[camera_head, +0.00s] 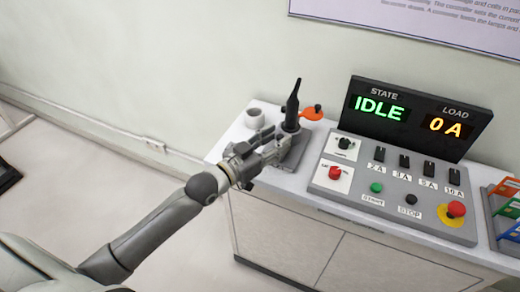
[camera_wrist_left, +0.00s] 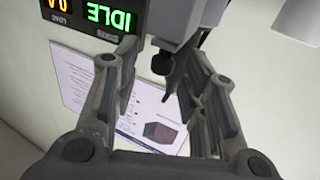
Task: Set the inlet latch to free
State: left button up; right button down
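No part is legibly marked as the inlet latch. A small grey fixture on the left of the cabinet top carries a dark upright spout (camera_head: 292,106) and an orange-red lever (camera_head: 312,113) pointing right. The panel (camera_head: 322,187) beside it has a black knob (camera_head: 345,143) and a red knob (camera_head: 335,173) on white plates, whose labels are too small to read. My left gripper (camera_head: 274,139) is at the fixture's left front and hides part of it. Its fingers (camera_wrist_left: 162,92) are spread apart in the wrist view, with nothing clearly held. My right gripper is out of view.
A display (camera_head: 415,117) reads IDLE and 0 A behind the panel. The panel also has several black switches, a green button (camera_head: 376,187) and a red stop button (camera_head: 456,209). A white cup (camera_head: 254,118) stands behind my gripper. A card rack (camera_head: 506,215) is at right.

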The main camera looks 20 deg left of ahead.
pick_arm(q)
jog(key=v, duration=1.1)
jog(key=shift+s, duration=0.2)
